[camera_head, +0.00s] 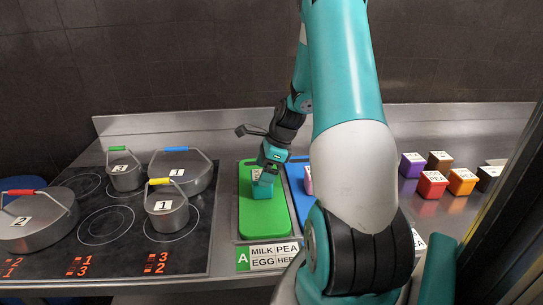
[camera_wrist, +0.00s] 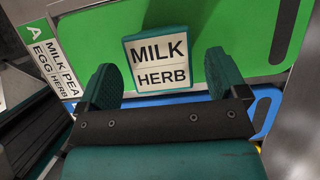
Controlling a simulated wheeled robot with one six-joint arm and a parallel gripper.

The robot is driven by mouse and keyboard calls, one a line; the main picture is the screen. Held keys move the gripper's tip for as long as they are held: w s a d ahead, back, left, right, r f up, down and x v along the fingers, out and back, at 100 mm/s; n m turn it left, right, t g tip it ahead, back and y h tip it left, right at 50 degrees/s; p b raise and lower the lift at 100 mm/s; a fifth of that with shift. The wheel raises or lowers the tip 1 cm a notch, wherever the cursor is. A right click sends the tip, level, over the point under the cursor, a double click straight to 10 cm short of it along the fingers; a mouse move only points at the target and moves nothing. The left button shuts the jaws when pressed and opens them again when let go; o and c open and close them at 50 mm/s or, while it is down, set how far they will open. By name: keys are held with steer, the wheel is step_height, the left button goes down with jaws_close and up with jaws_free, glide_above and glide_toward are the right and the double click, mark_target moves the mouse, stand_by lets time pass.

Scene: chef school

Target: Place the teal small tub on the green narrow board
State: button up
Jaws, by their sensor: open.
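The teal small tub (camera_head: 262,191) sits on the green narrow board (camera_head: 264,222). In the wrist view the tub (camera_wrist: 130,55) shows a white label reading MILK and HERB, with the green board (camera_wrist: 85,40) behind it. My gripper (camera_head: 267,173) is at the tub, over the board. In the wrist view my gripper (camera_wrist: 163,79) is open, with one finger to each side of the tub's lower part and visible gaps between. My gripper partly covers the tub in the head view.
A blue board (camera_head: 297,183) lies right of the green one, partly hidden by my arm. A hob (camera_head: 125,258) with several lidded pots is at left. Purple (camera_head: 412,165), red (camera_head: 432,184) and other coloured tubs stand at right. A label card (camera_head: 270,255) lies in front.

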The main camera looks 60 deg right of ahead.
steer(key=v, duration=0.8)
steer(key=w+a+r+n+g+y, duration=0.1)
steer(key=a+r+n, duration=0.2)
steer(key=a+n, duration=0.7)
steer(key=w+a+r+n, duration=0.25)
steer(key=a+n, duration=0.35)
steer(key=a, duration=0.7)
steer(key=s+a+r+n+g, duration=0.2)
steer(key=s+a+r+n, duration=0.1)
steer(key=s+a+n, duration=1.2)
steer(key=a+n, duration=0.3)
steer(key=n, duration=0.1)
steer(key=shift+s+r, duration=0.25)
steer(key=shift+s, duration=0.1)
